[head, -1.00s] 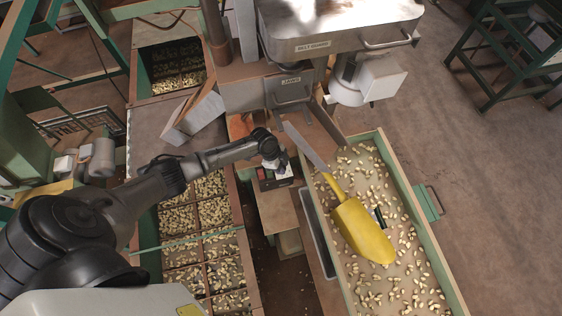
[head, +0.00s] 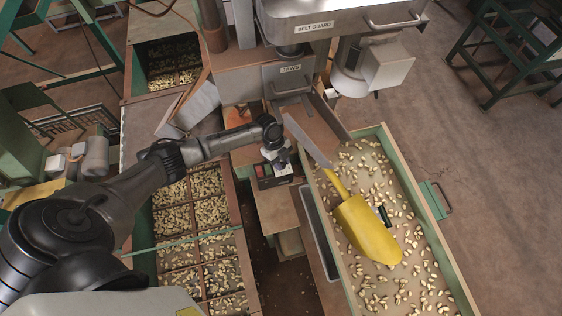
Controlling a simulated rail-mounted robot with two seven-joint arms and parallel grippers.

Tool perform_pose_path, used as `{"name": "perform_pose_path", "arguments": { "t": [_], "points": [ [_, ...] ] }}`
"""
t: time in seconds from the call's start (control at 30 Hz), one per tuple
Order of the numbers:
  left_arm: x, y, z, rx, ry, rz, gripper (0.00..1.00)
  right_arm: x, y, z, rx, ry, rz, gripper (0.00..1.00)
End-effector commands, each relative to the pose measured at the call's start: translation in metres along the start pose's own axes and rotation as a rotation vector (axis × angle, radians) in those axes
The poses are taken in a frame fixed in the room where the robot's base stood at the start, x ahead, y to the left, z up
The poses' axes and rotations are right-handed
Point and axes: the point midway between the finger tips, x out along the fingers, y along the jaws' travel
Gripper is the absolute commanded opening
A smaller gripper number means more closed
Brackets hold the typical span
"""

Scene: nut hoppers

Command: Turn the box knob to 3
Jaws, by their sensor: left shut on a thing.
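A small dark control box (head: 275,182) with a red and a green button stands on a wooden ledge in the middle of the head view. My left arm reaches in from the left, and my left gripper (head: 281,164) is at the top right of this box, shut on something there. The thing between the fingers is hidden; it is at the place of the box knob. The knob's pointer and its numbers cannot be read. My right gripper is not in view.
A yellow scoop (head: 366,229) lies in the nut tray (head: 431,217) on the right. Compartmented nut bins (head: 206,237) are below my left arm. The machine with the "JAWS" plate (head: 289,79) stands just behind the box. Open floor is at far right.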

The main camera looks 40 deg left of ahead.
Motion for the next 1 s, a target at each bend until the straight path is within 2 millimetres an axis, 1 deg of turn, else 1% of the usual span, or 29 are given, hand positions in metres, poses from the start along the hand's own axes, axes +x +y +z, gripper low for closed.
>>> {"name": "perform_pose_path", "arguments": {
  "t": [0.37, 0.4, 0.63, 0.67, 1.0],
  "points": [
    [0.0003, 0.0003, 0.0002, 0.003, -0.001, 0.002, 0.03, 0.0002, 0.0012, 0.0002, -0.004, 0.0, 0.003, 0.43],
    [0.0003, 0.0002, 0.0002, 0.003, -0.001, 0.002, 0.29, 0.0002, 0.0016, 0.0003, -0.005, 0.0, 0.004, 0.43],
    [0.0002, 0.0001, 0.0001, 0.002, 0.0, 0.002, 0.51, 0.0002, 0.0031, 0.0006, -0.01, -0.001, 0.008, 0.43],
    [0.0002, 0.0001, 0.0, 0.002, 0.0, 0.002, 0.53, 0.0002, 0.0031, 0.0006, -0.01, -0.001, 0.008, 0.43],
    [0.0001, -0.0001, -0.0001, 0.002, 0.0, 0.001, 0.53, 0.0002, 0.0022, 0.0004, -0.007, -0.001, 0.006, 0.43]
  ]
}}
